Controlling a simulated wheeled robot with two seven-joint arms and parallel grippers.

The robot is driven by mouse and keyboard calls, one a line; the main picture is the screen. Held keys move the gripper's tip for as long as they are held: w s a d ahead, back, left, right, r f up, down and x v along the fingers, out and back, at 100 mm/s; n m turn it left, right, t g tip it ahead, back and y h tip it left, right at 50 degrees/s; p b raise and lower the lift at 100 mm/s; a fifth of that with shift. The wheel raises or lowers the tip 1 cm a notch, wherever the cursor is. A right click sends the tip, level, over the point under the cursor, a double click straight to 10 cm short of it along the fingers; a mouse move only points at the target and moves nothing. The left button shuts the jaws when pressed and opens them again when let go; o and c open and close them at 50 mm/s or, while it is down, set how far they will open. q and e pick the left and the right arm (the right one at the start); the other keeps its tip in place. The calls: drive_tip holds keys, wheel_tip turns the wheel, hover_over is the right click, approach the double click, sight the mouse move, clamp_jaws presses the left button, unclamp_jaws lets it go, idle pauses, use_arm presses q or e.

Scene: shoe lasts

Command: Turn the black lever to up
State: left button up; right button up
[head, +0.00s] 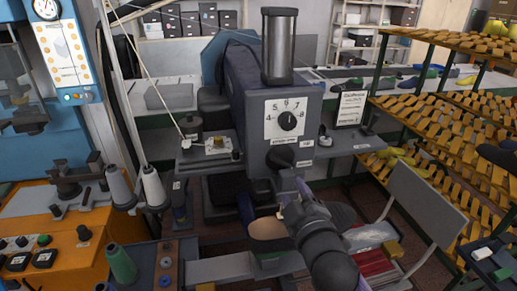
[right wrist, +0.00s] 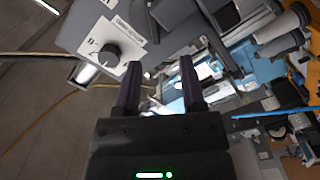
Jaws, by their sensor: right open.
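The black lever (head: 280,157) is on the front of the grey machine (head: 245,95), below its numbered dial (head: 289,121). My right gripper (head: 283,182) is just below and in front of it, partly overlapping it in the head view. In the right wrist view the open jaws (right wrist: 160,68) have nothing visible between them. The lever's dark rounded part (right wrist: 166,14) shows at the top there, beyond the fingertips, and seems apart from them. The lever's exact angle is hard to tell. My left gripper is not in view.
Thread cones (head: 153,186) and an orange machine (head: 55,225) stand at the left. A grey chair (head: 425,200) and slanted racks (head: 440,110) stand at the right. A small shelf (head: 350,145) juts out beside the machine front.

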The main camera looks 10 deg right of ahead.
sight(282, 164)
drive_tip(key=w, duration=0.9)
drive_tip(key=shift+r, duration=0.35)
clamp_jaws()
